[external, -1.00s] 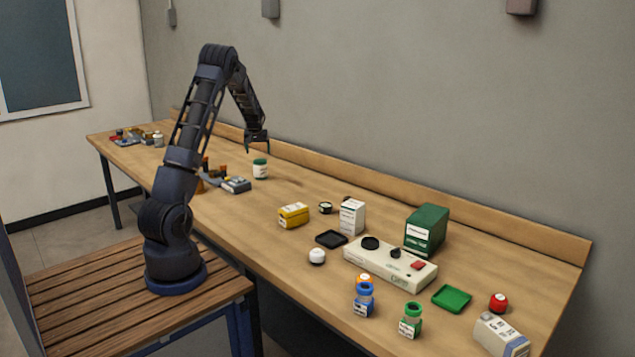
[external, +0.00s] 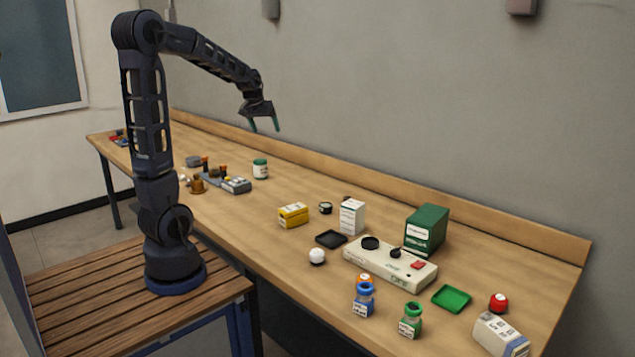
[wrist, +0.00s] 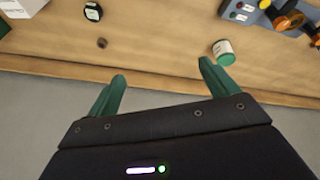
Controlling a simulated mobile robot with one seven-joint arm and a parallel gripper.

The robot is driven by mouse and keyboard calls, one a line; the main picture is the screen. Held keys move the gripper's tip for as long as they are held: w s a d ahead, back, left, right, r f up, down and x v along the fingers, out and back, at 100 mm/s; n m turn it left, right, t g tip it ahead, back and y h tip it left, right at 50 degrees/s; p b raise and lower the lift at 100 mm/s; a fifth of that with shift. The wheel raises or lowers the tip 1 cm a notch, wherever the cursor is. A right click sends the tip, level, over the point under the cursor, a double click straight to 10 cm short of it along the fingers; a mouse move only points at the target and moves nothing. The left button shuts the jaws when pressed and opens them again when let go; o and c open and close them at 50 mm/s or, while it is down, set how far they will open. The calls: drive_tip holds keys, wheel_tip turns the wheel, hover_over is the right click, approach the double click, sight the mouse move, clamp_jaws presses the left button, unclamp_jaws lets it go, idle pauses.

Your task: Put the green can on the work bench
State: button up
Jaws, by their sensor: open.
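A small can with a green lid and green-and-white body (external: 260,169) stands upright on the work bench (external: 225,212), toward its far part. It also shows in the wrist view (wrist: 223,52), beyond the right fingertip. No other plainly green can is in view, though a green-capped bottle (external: 411,320) stands at the near end. My gripper (external: 265,124) is raised above the bench, near the wall, with its green fingers apart. In the wrist view its fingers (wrist: 162,72) are spread with nothing between them.
A grey device with orange and brown parts (external: 235,185) is left of the can. A yellow box (external: 293,215), a white box (external: 352,216) and a green box (external: 426,231) stand to the right. Bare bench lies between the can and the yellow box.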

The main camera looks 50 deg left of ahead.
drive_tip(key=s+d+m, duration=0.2)
drive_tip(key=s+d, duration=0.6)
drive_tip(key=s, duration=0.6)
drive_tip(key=s+d+m, duration=0.3)
drive_tip(key=s+d, duration=0.6)
drive_tip(key=s, duration=0.5)
drive_tip(key=shift+d+r+h, duration=0.15)
drive_tip(key=shift+r+h, duration=0.05)
drive_tip(key=shift+h, duration=0.1)
